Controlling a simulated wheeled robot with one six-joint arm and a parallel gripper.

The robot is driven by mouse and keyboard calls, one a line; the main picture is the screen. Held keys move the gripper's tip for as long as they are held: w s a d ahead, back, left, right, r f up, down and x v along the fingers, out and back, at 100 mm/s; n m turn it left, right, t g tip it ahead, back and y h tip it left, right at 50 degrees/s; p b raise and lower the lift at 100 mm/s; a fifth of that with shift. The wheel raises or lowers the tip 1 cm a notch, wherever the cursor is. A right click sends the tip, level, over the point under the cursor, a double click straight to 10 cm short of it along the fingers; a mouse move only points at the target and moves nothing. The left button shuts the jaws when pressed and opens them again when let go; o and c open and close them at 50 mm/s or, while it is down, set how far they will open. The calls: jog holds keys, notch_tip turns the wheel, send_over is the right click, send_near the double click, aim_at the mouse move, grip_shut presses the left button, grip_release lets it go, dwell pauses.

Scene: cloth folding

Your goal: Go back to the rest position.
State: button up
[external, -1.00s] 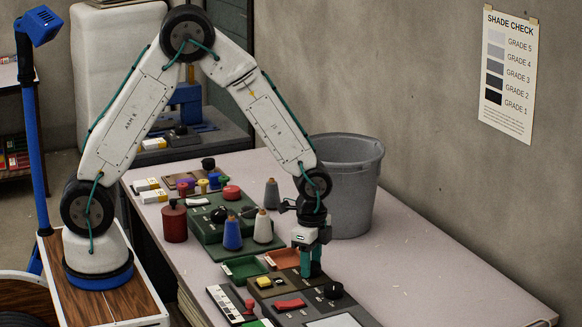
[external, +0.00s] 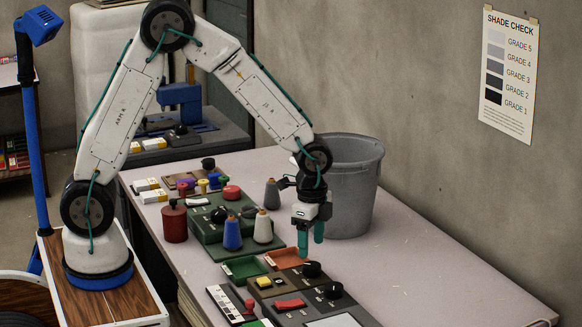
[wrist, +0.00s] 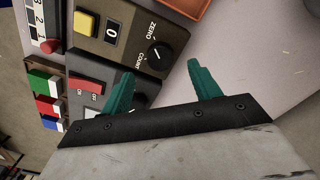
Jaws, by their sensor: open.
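My gripper (external: 311,240) hangs above the table beside the control boxes, with its two teal fingers pointing down. In the wrist view my gripper (wrist: 158,85) shows its fingers spread apart with nothing between them. Below it is the brown counter box (external: 290,277) with a yellow button and a black knob (external: 312,269); the box also shows in the wrist view (wrist: 125,50). The grey box with a red switch (external: 291,304) sits in front of it. My fingers are clear of both boxes.
A grey bucket (external: 352,180) stands behind my gripper. An orange tray (external: 286,258) and a green tray (external: 243,268) lie near it. Blue (external: 232,234) and white (external: 263,228) cones stand on a green base at left. The table's right part is clear.

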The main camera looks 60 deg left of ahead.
jog(key=shift+r, duration=0.95)
jog(key=shift+s, duration=0.15)
jog(key=s+a+r+n, duration=0.3)
jog(key=s+r, duration=0.3)
jog(key=s, duration=0.4)
jog(key=s+a+r+n+t, duration=0.1)
jog(key=s+a+r+n, duration=0.3)
jog(key=s, duration=0.5)
jog(key=s+a+r+n, duration=0.3)
jog(key=s+a+r, duration=0.3)
jog(key=s+r, duration=0.3)
jog(key=shift+s, duration=0.8)
